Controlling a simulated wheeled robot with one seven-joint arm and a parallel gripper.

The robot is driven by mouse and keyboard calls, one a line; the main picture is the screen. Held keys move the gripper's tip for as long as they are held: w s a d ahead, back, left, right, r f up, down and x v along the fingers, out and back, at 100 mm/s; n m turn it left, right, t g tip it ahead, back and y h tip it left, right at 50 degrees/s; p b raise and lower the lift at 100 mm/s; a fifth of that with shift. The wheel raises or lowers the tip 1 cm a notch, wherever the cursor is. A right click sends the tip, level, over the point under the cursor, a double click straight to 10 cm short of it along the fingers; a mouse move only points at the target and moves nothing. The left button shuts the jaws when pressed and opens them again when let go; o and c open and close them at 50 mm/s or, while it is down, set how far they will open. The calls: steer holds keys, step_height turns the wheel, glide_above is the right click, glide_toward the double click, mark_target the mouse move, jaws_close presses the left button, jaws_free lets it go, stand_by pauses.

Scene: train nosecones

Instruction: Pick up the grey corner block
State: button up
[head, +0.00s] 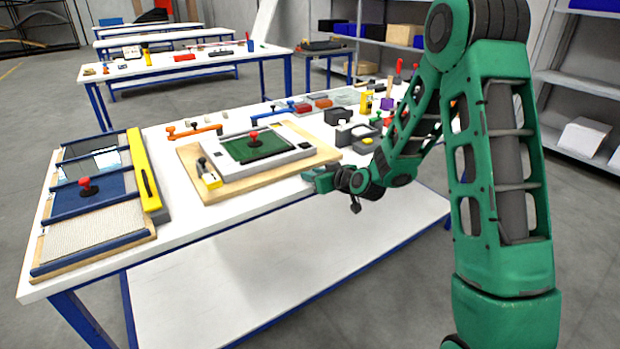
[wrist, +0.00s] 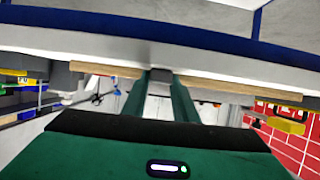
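A small grey block (wrist: 160,82), which I take for the grey corner block, sits between the tips of my two green fingers in the wrist view. It fills the gap, and both fingers appear to touch its sides. My gripper (head: 311,180) is at the table's front edge in the head view, just in front of the right part of the wooden board (head: 215,192). It also shows in the wrist view (wrist: 160,90). In the head view the block is too small and too covered by the fingers to make out clearly.
A white frame with a green panel (head: 262,150) and a red knob lies on the wooden board. A blue-railed screen rack (head: 95,195) is at the table's left end. Tools and blocks crowd the right side.

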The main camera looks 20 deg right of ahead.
steer(key=shift+c, duration=1.4)
steer(key=shift+r, duration=0.1)
